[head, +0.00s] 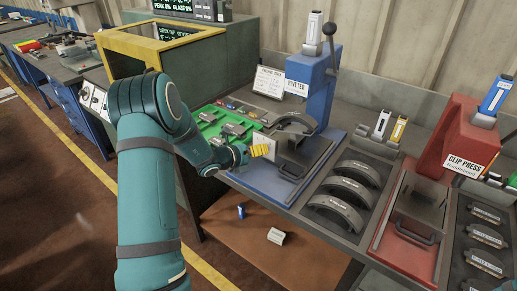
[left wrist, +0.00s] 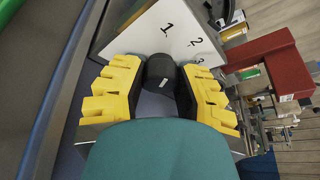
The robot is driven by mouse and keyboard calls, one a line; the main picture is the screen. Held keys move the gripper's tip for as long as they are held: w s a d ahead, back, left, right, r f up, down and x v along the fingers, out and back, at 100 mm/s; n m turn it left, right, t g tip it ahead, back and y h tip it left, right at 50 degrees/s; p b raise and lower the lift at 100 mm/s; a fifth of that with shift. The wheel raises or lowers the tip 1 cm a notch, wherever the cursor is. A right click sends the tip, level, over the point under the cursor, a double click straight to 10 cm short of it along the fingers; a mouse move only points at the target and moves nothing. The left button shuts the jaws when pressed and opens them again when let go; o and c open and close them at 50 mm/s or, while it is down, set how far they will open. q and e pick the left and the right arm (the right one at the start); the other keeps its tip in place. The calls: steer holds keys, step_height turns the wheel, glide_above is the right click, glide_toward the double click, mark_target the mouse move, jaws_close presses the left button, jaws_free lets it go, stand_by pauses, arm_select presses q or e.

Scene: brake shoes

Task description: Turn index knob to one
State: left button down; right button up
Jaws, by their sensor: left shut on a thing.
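The black index knob (left wrist: 160,71) sits between the yellow fingers of my left gripper (left wrist: 161,92) in the left wrist view. The gripper is shut on it. A small white mark shows on the knob; I cannot tell which number it points to. A white dial plate (left wrist: 150,33) behind the knob carries the numbers 1, 2 and 3. In the head view my left gripper (head: 261,151) is at the left side of the blue riveter (head: 310,85), and the knob is hidden there. My right gripper is not in view.
A green tray (head: 212,130) with small parts lies behind my left wrist. Curved brake shoes (head: 345,187) lie in a grey tray to the right. The red clip press (head: 462,140) stands further right. A shelf (head: 265,250) with small items is below the bench.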

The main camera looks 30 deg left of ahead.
arm_select(q)
steer(key=shift+f+n+h+p, duration=0.1)
steer(key=shift+n+h+p, duration=0.45)
steer(key=shift+n, duration=0.35)
steer(key=shift+d+t, duration=0.1)
steer(key=shift+t, duration=0.2)
steer(key=c, duration=0.6)
jaws_free()
steer(key=v, duration=1.2)
